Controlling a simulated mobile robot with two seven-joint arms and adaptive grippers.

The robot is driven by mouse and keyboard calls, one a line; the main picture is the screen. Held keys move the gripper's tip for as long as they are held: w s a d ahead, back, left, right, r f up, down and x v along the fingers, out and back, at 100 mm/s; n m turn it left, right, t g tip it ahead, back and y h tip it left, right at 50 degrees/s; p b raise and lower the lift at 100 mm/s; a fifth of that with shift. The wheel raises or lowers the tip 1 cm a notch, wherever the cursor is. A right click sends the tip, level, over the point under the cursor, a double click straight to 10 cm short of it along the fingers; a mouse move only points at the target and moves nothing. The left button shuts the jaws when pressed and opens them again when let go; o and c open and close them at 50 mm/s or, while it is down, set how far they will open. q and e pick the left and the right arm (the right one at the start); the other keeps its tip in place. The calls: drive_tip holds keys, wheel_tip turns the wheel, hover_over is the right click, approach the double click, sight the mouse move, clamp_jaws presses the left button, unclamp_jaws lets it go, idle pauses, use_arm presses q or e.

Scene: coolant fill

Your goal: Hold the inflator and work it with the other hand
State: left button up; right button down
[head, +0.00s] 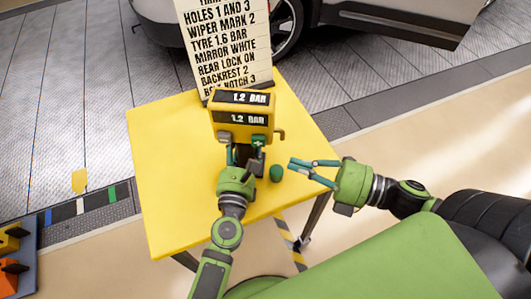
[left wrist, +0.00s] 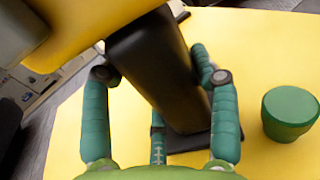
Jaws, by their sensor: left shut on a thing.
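The inflator (head: 241,121) is a yellow box with a dark handle, standing on the yellow table (head: 165,150). Its two black displays both read 1.2 BAR. My left gripper (head: 245,155) is shut on the inflator's dark handle; in the left wrist view its teal fingers lie on both sides of the black handle (left wrist: 150,65). A green round button-like piece (head: 276,173) is on the table right of the handle; it also shows in the left wrist view (left wrist: 289,112). My right gripper (head: 290,172) is open and empty, right of the green piece, fingers pointing left.
A white sign (head: 225,40) with printed lines, one reading TYRE 1.6 BAR, stands behind the inflator. A car with a wheel (head: 288,30) is beyond the table. A tray with orange and yellow pieces (head: 12,262) is at lower left. The table's left side is clear.

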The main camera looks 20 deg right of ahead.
sight(265, 145)
drive_tip(key=x, duration=0.7)
drive_tip(key=shift+w+a, duration=0.15)
drive_tip(key=shift+a, duration=0.05)
drive_tip(key=shift+w+d, duration=0.6)
drive_tip(key=shift+w, duration=0.35)
drive_tip(key=shift+w+d, duration=0.1)
drive_tip(key=shift+w, duration=0.05)
idle(0.8)
idle(3.5)
drive_tip(key=shift+s+d+f, duration=0.15)
drive_tip(key=shift+s+d, duration=0.2)
drive_tip(key=shift+s, duration=0.1)
drive_tip(key=v, duration=0.9)
drive_tip(key=shift+s+a+r, duration=0.15)
drive_tip(key=shift+s+r, duration=0.05)
drive_tip(key=shift+r, duration=0.05)
